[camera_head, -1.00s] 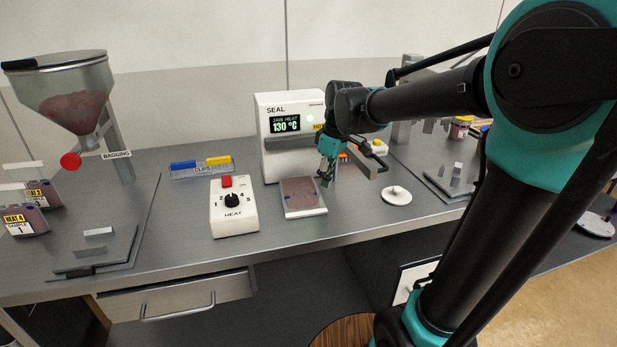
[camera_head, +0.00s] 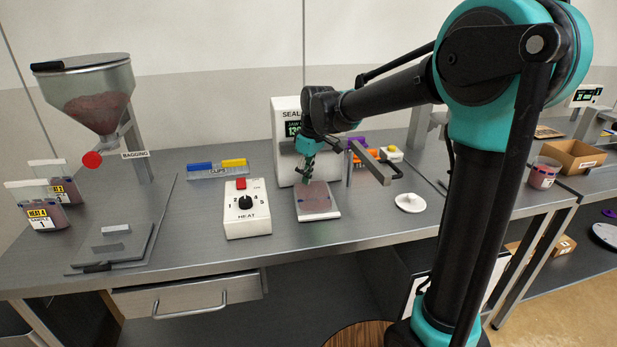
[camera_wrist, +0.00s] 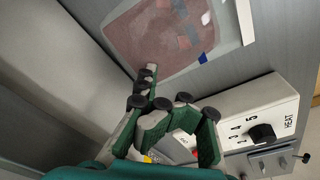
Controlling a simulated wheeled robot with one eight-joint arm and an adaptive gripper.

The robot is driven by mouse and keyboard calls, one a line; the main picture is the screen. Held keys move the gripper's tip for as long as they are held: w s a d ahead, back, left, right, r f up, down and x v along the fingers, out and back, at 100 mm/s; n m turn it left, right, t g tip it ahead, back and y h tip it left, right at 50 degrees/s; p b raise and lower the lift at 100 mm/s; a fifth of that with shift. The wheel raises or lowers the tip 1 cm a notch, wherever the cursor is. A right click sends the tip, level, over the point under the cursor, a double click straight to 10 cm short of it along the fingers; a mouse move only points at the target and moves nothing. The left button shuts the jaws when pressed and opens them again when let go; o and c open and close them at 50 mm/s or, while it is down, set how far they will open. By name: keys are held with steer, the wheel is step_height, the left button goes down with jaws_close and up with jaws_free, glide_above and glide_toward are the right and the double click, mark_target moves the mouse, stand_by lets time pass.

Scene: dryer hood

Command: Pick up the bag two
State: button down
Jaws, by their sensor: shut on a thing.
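A clear bag with reddish-brown contents (camera_head: 314,197) lies flat on the pale plate in front of the sealer (camera_head: 283,118). It also fills the top of the wrist view (camera_wrist: 155,35), with a small blue mark at its edge; I read no number on it. My gripper (camera_head: 306,178) reaches down at the bag's rear edge and is shut on it. In the wrist view my green fingers (camera_wrist: 165,95) have black pads, and a tip meets the bag's edge; the exact grip is partly hidden. Two labelled bags (camera_head: 42,212) stand at the far left, the rear one (camera_head: 68,190) marked 2.
The HEAT dial box (camera_head: 247,210) stands just left of the plate, with a clip rack (camera_head: 217,171) behind. A grey bar (camera_head: 371,164) and a white disc (camera_head: 410,203) are to the right. A hopper (camera_head: 90,95) stands left.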

mark_target(328, 199)
steer(key=shift+s+d+f, duration=0.1)
steer(key=shift+s+f, duration=0.05)
steer(key=shift+s, duration=0.1)
steer(key=shift+s+d, duration=0.15)
steer(key=shift+d, duration=0.15)
steer(key=s+d, duration=0.1)
steer(key=d, duration=0.1)
steer(key=s+d, duration=0.1)
steer(key=d, duration=0.1)
steer(key=s+d, duration=0.1)
steer(key=d, duration=0.2)
steer(key=shift+s+d, duration=0.1)
steer(key=shift+s, duration=0.3)
steer(key=shift+w, duration=0.1)
stand_by(0.3)
